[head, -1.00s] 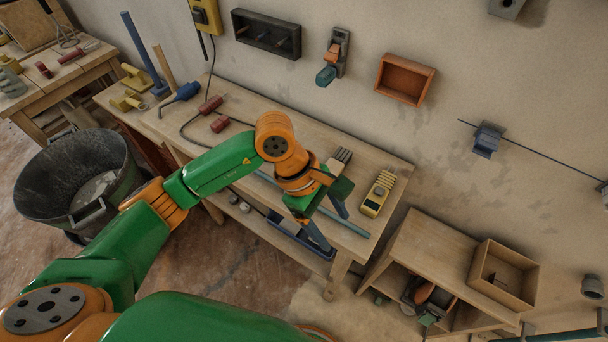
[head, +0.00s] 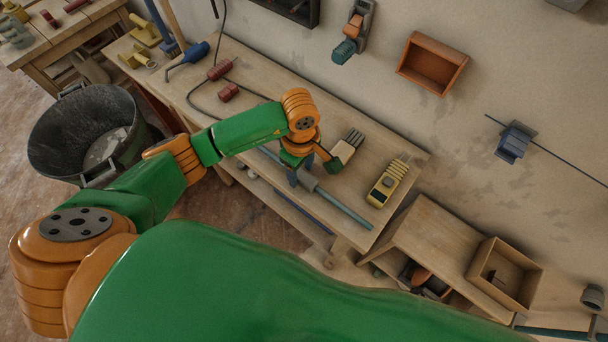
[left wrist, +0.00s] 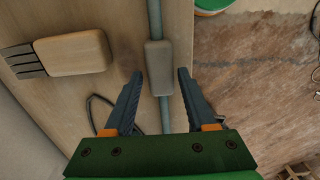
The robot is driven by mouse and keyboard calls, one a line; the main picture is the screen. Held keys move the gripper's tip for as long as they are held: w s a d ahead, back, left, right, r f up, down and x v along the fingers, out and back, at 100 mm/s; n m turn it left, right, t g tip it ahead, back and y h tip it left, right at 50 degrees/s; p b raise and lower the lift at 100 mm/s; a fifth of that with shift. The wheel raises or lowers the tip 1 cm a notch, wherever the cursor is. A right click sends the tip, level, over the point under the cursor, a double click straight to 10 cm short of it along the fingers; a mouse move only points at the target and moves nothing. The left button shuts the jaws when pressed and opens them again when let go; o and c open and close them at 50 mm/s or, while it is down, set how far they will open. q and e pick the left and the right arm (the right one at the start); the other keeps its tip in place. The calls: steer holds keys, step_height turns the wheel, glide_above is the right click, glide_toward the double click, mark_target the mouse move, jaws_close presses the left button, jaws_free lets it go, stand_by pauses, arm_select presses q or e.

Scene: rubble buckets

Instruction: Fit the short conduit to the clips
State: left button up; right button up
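The short conduit, a thin grey-teal tube (head: 345,208), lies along the front edge of the workbench. It carries a grey block or sleeve, which shows in the left wrist view (left wrist: 158,68). My left gripper (head: 304,176) is low over the bench at the conduit. In the left wrist view its two dark fingers (left wrist: 160,74) are spread apart, one on each side of the tube and block, with gaps between. A blue bracket (head: 515,142) on the wall, with a thin rod by it, may be a clip; I cannot tell. My right gripper is not in view.
A brush (head: 347,148) and a yellow meter (head: 388,182) lie on the workbench (head: 270,110) close to my gripper. A lower shelf unit with an open wooden box (head: 505,275) stands to the right. A black bucket (head: 90,130) stands at the left.

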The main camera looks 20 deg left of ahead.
arm_select(q)
steer(key=shift+s, duration=0.1)
jaws_close()
steer(key=shift+r, duration=0.1)
